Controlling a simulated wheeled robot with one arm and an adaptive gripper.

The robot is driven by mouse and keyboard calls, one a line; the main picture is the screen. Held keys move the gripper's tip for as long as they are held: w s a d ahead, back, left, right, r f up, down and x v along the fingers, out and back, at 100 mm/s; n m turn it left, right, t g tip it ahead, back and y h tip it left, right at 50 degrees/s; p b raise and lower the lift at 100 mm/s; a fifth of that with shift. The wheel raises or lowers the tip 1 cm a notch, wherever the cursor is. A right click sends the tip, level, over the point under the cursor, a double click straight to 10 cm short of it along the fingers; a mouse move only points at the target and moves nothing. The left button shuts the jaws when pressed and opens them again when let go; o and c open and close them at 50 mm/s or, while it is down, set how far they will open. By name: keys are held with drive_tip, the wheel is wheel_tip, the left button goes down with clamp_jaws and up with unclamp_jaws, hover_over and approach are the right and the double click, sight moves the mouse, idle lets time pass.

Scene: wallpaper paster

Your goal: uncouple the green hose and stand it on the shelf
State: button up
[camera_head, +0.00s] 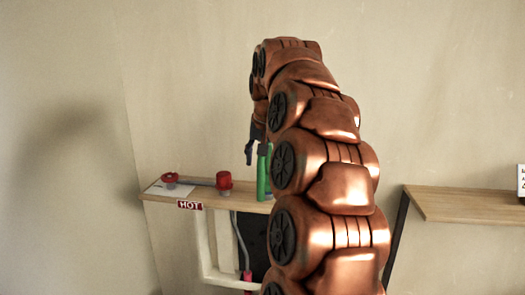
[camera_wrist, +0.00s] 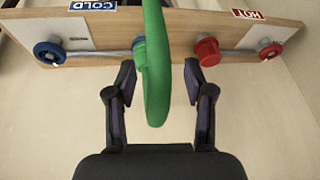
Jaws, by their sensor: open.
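The green hose (camera_head: 263,172) stands up at the wall ledge in the head view, partly hidden behind my arm. In the wrist view the green hose (camera_wrist: 157,100) runs between my fingers and curves up out of the frame. My gripper (camera_wrist: 160,75) is open, one finger on each side of the hose, with gaps showing. It also shows in the head view (camera_head: 254,143), at the top of the hose. A blue fitting (camera_wrist: 138,46) is partly covered by the hose; I cannot tell whether they are joined. A shelf (camera_head: 455,203) is at the right.
The wooden ledge (camera_head: 155,196) carries a red knob (camera_head: 170,179), a red fitting (camera_head: 224,182) and a HOT sign (camera_head: 190,205). The wrist view adds a blue knob (camera_wrist: 49,52) and a COLD sign (camera_wrist: 93,6). The right shelf's visible middle is clear; a sign (camera_head: 521,180) stands at its right.

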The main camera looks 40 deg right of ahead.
drive_tip(key=shift+w+f, duration=0.1)
drive_tip(key=shift+f, duration=0.25)
drive_tip(key=shift+c, duration=0.4)
clamp_jaws()
idle(0.4)
